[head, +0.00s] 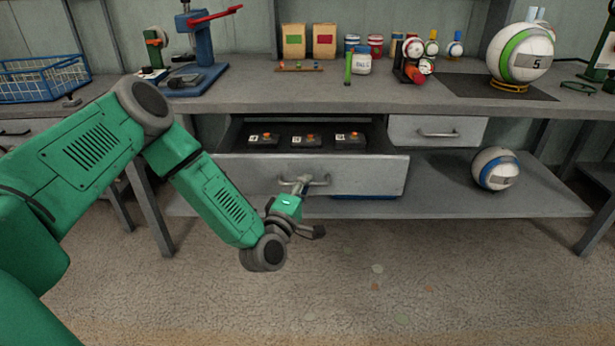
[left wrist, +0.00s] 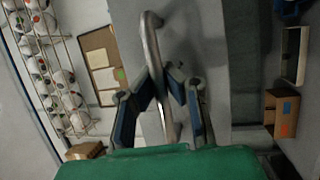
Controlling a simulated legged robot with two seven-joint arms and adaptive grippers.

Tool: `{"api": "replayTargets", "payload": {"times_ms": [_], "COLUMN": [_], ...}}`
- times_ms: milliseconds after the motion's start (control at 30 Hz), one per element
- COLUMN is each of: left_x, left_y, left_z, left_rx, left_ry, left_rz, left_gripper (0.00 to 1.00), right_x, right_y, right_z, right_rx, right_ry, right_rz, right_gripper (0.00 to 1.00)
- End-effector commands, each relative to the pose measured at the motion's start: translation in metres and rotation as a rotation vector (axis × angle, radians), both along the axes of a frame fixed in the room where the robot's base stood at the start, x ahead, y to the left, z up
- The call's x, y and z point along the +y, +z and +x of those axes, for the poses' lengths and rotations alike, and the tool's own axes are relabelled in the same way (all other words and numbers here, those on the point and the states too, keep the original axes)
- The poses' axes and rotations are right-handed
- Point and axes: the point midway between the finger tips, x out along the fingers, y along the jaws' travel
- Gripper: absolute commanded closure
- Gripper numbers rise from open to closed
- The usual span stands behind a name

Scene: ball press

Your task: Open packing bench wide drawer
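The wide drawer (head: 235,172) under the packing bench is pulled out, and its inside shows from above. Three dark items with small orange parts (head: 306,140) lie in it. Its metal bar handle (head: 318,181) is on the front face. My left gripper (head: 300,183) is at this handle. In the left wrist view the handle (left wrist: 153,45) runs between the two fingers of my left gripper (left wrist: 162,77), whose tips close in on the bar from both sides. Part of the bar is hidden by the fingers in the head view. My right gripper is not in view.
A smaller shut drawer (head: 438,131) is to the right. The bench top (head: 270,92) carries a blue press (head: 198,45), a wire basket (head: 42,80) and a ball (head: 520,55). Another ball (head: 494,169) rests on the lower shelf (head: 450,203). The floor in front is clear.

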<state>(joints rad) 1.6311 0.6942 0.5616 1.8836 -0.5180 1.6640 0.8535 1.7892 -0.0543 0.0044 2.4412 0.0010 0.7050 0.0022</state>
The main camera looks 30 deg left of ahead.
Motion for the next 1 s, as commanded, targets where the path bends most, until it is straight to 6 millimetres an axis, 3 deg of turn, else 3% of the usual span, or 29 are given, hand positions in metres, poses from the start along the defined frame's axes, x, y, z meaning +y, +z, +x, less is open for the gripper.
{"api": "replayTargets", "payload": {"times_ms": [233, 700, 800, 1000], "left_x": [-0.009, -0.012, -0.012, -0.013], "left_y": [-0.004, -0.006, -0.005, -0.001], "left_z": [-0.017, -0.02, -0.02, -0.02], "left_rx": [0.013, 0.016, 0.015, 0.007], "left_ry": [-0.001, 0.0, 0.0, -0.002], "left_rz": [0.004, 0.007, 0.007, 0.004], "left_gripper": [1.0, 1.0, 0.69, 0.69], "right_x": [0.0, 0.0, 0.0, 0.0], "right_y": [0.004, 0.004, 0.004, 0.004], "right_z": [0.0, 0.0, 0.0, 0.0], "right_rx": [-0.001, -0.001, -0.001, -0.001], "right_ry": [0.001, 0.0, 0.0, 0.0], "right_rz": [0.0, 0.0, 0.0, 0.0], "right_gripper": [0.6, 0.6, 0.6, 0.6]}}
